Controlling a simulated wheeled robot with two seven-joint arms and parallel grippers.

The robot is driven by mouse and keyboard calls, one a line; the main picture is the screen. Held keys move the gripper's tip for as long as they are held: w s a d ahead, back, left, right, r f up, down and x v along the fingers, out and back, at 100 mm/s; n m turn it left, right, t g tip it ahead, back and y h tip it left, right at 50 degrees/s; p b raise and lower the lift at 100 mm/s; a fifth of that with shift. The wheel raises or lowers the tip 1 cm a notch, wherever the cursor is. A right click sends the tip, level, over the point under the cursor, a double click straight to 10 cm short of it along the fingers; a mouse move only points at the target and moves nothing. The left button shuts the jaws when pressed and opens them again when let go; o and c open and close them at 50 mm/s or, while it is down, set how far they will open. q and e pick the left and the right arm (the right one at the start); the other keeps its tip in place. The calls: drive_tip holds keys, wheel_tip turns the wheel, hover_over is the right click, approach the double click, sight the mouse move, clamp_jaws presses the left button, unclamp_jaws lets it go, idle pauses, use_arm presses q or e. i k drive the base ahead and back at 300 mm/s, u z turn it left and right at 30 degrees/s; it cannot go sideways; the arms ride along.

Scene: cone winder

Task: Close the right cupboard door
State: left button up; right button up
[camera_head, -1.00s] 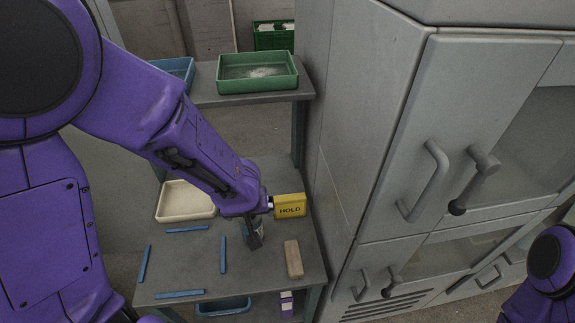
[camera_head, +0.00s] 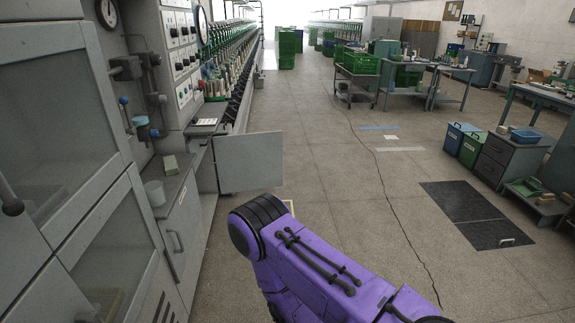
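The right cupboard door (camera_head: 250,162) is a flat grey panel in the head view, left of the middle. It stands open, swung out from the low cupboard under the machine and reaching over the floor to the right. The left cupboard door (camera_head: 181,236) carries a dark bar handle and looks shut. A purple arm of mine crosses the bottom middle, in front of and below the open door, with a gap seen between them in the picture. Neither of my grippers shows in this view.
Tall grey cabinets with glazed doors (camera_head: 110,265) stand close at the left. The floor (camera_head: 330,180) right of the open door is clear. Dark floor plates (camera_head: 478,213) lie further right.

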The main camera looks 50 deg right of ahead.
sight(247, 162)
drive_tip(key=z, duration=1.75)
drive_tip(key=i, duration=8.05)
drive_tip(key=u, duration=4.25)
